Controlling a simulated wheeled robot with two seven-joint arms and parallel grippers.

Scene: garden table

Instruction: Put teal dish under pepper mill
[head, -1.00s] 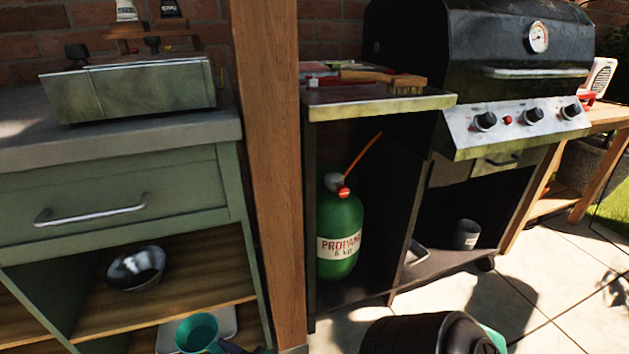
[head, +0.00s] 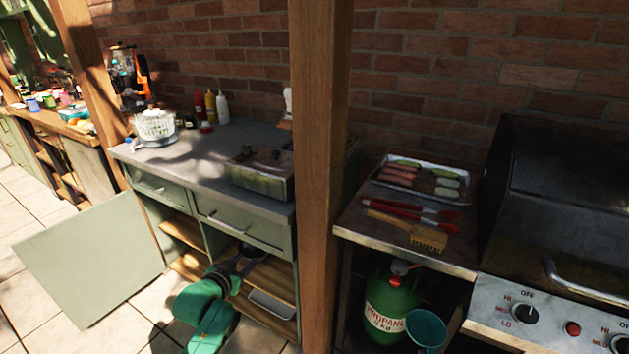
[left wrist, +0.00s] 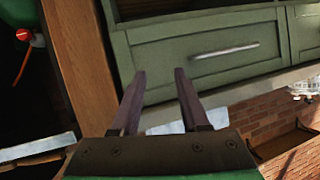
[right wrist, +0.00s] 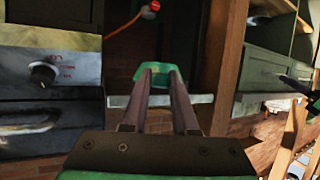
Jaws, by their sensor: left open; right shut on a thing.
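The teal dish (head: 425,328) is a round bowl at the bottom right of the head view, in front of the propane bottle's cabinet. In the right wrist view, my right gripper (right wrist: 158,70) is shut on the dish (right wrist: 154,72), which shows green beyond its fingertips. My left gripper (head: 250,262) is in front of the green cabinet's open shelves in the head view. In the left wrist view it is open and empty (left wrist: 155,72), facing a green drawer. I cannot pick out a pepper mill for sure among the small things on the counter.
The grey counter (head: 190,155) holds bottles, a white basket (head: 155,125) and a metal box (head: 262,172). A wooden post (head: 318,150) stands between it and the grill (head: 560,200). The side shelf holds a food tray (head: 420,178), tongs and brush. A cabinet door (head: 92,260) hangs open.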

